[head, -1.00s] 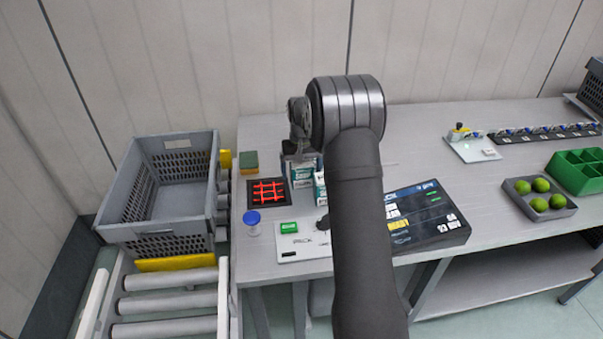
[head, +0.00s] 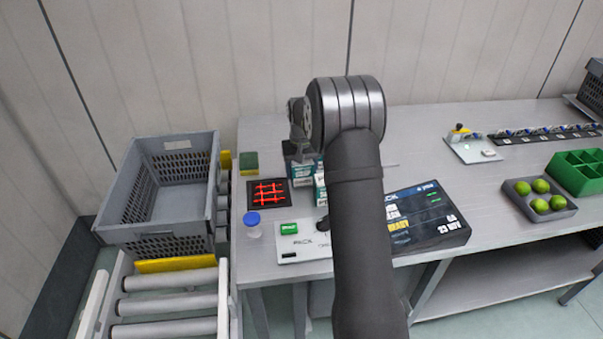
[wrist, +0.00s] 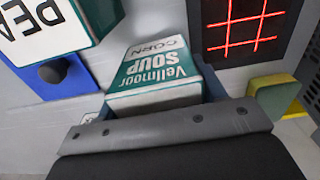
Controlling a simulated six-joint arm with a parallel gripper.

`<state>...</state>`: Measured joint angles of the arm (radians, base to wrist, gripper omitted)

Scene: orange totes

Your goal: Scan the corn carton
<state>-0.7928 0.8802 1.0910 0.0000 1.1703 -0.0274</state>
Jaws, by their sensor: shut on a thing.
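The corn carton (wrist: 155,70), white and teal and marked Vellmoor SOUP CORN, is between the fingers of my gripper (wrist: 160,88) in the wrist view. My gripper is shut on it. In the head view my gripper (head: 298,150) is at the back of the bench, right of the scanner, partly hidden by my arm. The scanner (head: 269,192) is a dark square plate with glowing red lines. It also shows at the upper right of the wrist view (wrist: 243,25), beside the carton and apart from it.
Another carton (wrist: 50,30), its label starting BEA, stands near at the wrist view's upper left. A green-yellow sponge (head: 248,162), a blue-capped jar (head: 253,224), a white device with a green button (head: 300,240) and a display (head: 425,215) surround the scanner. A grey crate (head: 165,236) stands left.

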